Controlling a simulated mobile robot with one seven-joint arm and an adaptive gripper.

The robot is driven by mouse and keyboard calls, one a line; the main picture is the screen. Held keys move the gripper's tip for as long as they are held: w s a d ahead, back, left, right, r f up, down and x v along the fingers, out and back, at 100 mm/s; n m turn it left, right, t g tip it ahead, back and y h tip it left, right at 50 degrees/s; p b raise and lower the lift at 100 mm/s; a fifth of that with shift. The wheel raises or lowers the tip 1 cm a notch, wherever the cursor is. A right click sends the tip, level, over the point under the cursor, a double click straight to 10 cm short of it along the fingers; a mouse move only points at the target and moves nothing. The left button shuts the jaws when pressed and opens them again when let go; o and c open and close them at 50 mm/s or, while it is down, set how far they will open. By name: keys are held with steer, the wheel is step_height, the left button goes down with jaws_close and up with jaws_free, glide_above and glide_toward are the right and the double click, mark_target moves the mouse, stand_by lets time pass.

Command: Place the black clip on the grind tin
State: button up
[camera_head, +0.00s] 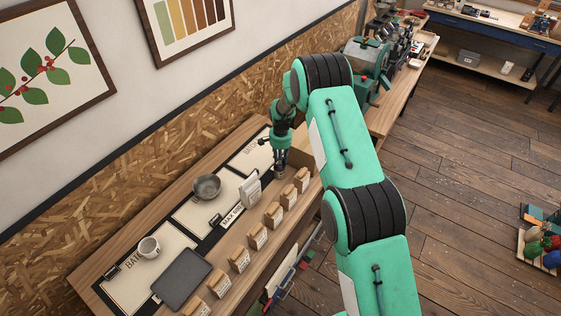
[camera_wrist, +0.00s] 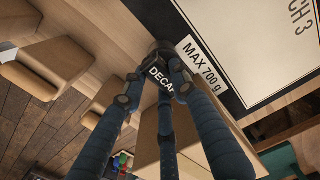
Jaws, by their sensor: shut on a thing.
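My gripper (camera_head: 281,168) points down over the long counter, near the far end of the row of kraft bags. In the wrist view its fingers (camera_wrist: 155,80) are closed around a small dark piece with white letters reading DECAF, which I take for the black clip (camera_wrist: 160,73). A dark rounded shape (camera_wrist: 160,46) shows just past the fingertips. It may be the grind tin, but the fingers hide much of it. I cannot tell whether the clip touches it.
Several kraft bags (camera_head: 257,238) line the counter's front edge. A white packet (camera_head: 250,189), a metal bowl (camera_head: 208,187), a mug (camera_head: 149,248) and a dark flat slab (camera_head: 182,278) stand among the batch mats. A MAX 700 g label (camera_wrist: 202,64) lies close by the fingertips.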

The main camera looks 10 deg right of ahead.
steer(key=shift+f, duration=0.2)
steer(key=o, duration=0.8)
step_height(320, 180, up, 12)
steer(key=b, duration=0.1)
steer(key=shift+r, duration=0.15)
stand_by(0.5)
stand_by(0.6)
